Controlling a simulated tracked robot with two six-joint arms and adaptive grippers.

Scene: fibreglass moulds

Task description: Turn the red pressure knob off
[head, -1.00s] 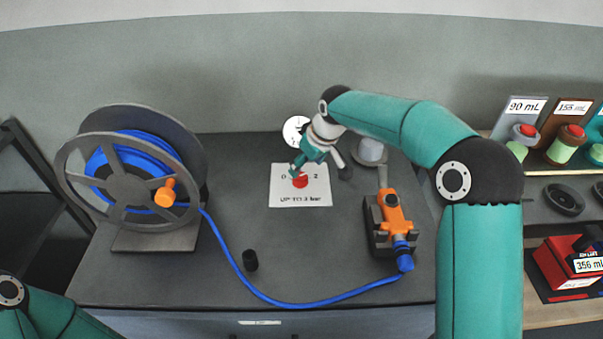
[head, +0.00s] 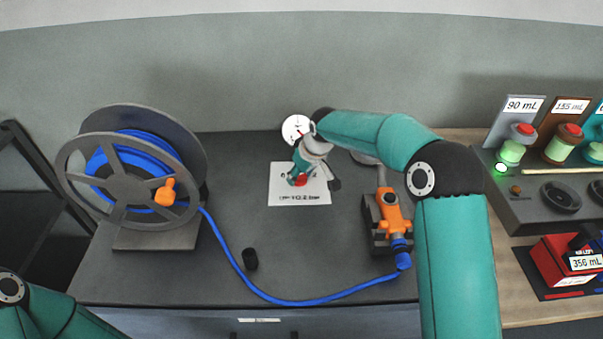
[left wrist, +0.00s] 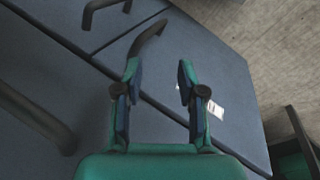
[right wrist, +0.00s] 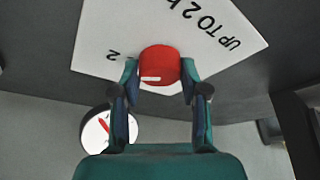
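The red pressure knob (right wrist: 160,64) sits on a white label card with black print (right wrist: 105,30), a "2" beside it. In the right wrist view its white pointer mark lies toward the lower left. My right gripper (right wrist: 159,77) is open, one finger on each side of the knob; I cannot tell whether they touch it. In the head view the gripper (head: 297,177) partly covers the knob (head: 301,181) and card (head: 318,190). A round gauge (head: 297,128) with a red needle (right wrist: 105,128) stands behind. My left gripper (left wrist: 160,75) is open and empty.
A hose reel (head: 88,205) stands left; its blue hose (head: 240,278) runs across the bench to an orange valve (head: 393,215). A small black cylinder (head: 250,259) stands in front. Dispensers and dials (head: 560,197) and a red box (head: 560,265) are at right.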

